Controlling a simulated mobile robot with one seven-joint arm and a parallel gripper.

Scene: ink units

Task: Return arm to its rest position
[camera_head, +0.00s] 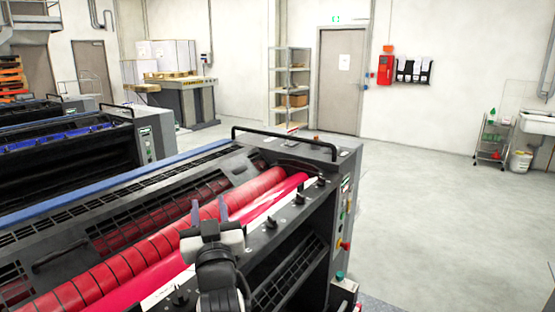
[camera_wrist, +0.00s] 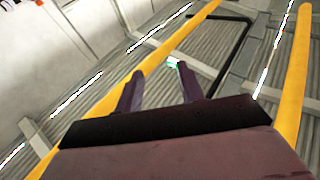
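My gripper (camera_head: 209,211) is in the lower middle of the head view, in front of the red rollers (camera_head: 150,255) of the near printing machine. Its two fingers point up and stand apart, with nothing between them. In the wrist view my gripper (camera_wrist: 158,88) also shows two separate fingers with an empty gap. That view looks up at the ceiling (camera_wrist: 80,95) and yellow beams (camera_wrist: 293,85). I cannot tell the exact distance between the gripper and the machine.
The near machine's black handle rail (camera_head: 285,140) and side panel (camera_head: 343,215) stand right of my arm. A second machine (camera_head: 75,145) is at the left. Open grey floor (camera_head: 440,215) lies to the right. A shelf (camera_head: 290,90) and door (camera_head: 340,80) are at the back.

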